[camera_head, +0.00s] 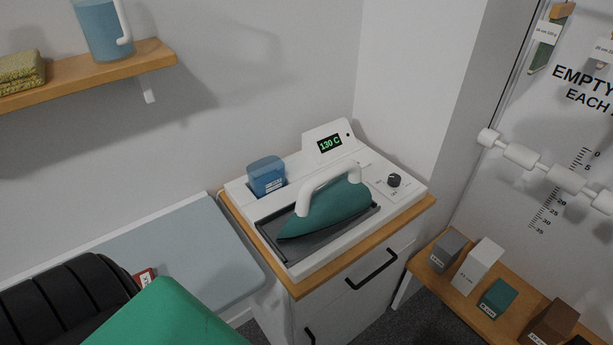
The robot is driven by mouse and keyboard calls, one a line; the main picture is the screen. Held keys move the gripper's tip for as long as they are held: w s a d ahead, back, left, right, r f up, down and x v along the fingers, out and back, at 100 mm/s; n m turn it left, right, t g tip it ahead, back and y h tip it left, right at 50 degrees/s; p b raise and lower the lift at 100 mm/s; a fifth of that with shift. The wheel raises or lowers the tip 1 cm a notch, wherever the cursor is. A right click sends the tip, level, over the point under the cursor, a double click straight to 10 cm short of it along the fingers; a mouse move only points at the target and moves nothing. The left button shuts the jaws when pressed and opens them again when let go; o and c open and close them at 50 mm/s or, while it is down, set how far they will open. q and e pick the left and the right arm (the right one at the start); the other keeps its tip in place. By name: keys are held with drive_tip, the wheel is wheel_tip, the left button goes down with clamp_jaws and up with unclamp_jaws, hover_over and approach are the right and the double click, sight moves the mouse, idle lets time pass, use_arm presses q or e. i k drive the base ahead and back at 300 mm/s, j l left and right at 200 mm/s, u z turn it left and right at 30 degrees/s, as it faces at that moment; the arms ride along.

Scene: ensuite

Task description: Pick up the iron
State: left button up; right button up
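The iron (331,210) has a teal body and a white arched handle (329,187). It rests on a dark recessed plate (297,248) in a white station (341,261) on top of a small cabinet. Its pointed end faces the lower left and its handle is uppermost. Neither of my grippers can be made out in this view, and nothing is touching the iron.
A blue container (267,177) sits in the station behind the iron; a dark knob (394,180) is at its right. A pale board (176,256) lies left of the cabinet. A wooden shelf (150,59) is upper left. Labelled blocks (476,265) stand on a low ledge at right.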

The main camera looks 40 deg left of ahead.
sight(344, 197)
drive_tip(key=j+u, duration=0.1)
drive_tip(key=u, duration=0.75)
